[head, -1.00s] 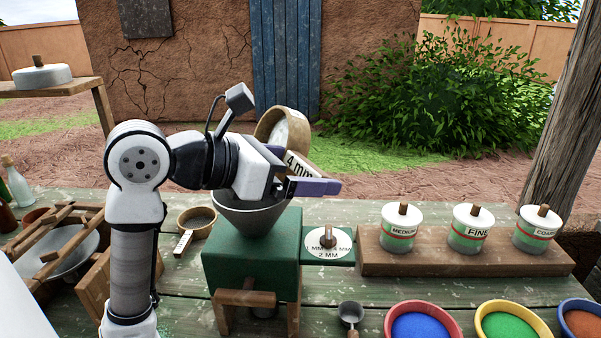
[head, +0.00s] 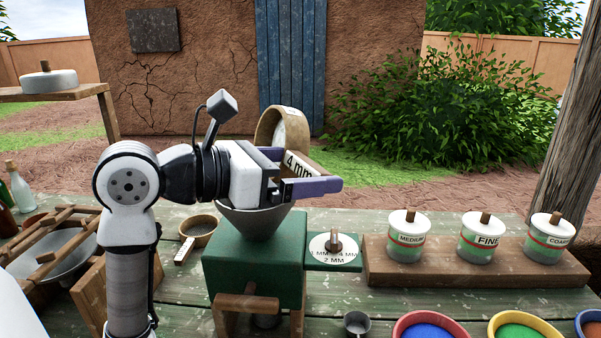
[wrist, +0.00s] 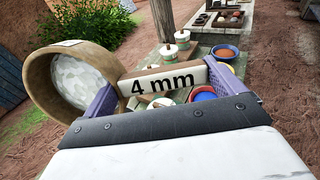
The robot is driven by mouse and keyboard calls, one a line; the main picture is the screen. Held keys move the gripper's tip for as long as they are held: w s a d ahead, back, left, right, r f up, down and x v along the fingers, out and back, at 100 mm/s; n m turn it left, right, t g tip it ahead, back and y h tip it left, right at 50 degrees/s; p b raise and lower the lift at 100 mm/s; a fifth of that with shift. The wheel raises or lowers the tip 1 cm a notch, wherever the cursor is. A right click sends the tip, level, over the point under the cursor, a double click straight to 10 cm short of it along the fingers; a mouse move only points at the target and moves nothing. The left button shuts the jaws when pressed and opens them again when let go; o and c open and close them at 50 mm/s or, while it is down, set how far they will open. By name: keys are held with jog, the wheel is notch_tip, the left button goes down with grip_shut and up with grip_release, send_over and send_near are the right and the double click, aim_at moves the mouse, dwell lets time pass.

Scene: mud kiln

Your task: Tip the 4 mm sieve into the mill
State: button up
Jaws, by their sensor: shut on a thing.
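The 4 mm sieve (head: 283,133) is a round tan frame with a pale inside and a handle labelled "4 mm" (head: 302,164). My gripper (head: 312,180) is shut on that handle, and the sieve is tilted on its side above and behind the mill. The sieve also shows in the wrist view (wrist: 75,85), with its label between the purple fingers. The mill (head: 255,258) is a green box with a grey funnel hopper (head: 255,217) below my gripper. My wrist hides part of the hopper's mouth. I cannot see any contents falling.
A dial plate marked in mm (head: 334,249) sits right of the mill. Several lidded jars stand on a wooden block (head: 470,268) at right. Coloured bowls (head: 428,326) and a small cup (head: 356,322) are in front. Another sieve (head: 199,229) lies left of the mill.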

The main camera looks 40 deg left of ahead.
jog(key=shift+s+a+f+t+b, duration=0.15)
jog(key=shift+t+b, duration=0.15)
jog(key=shift+b, duration=0.3)
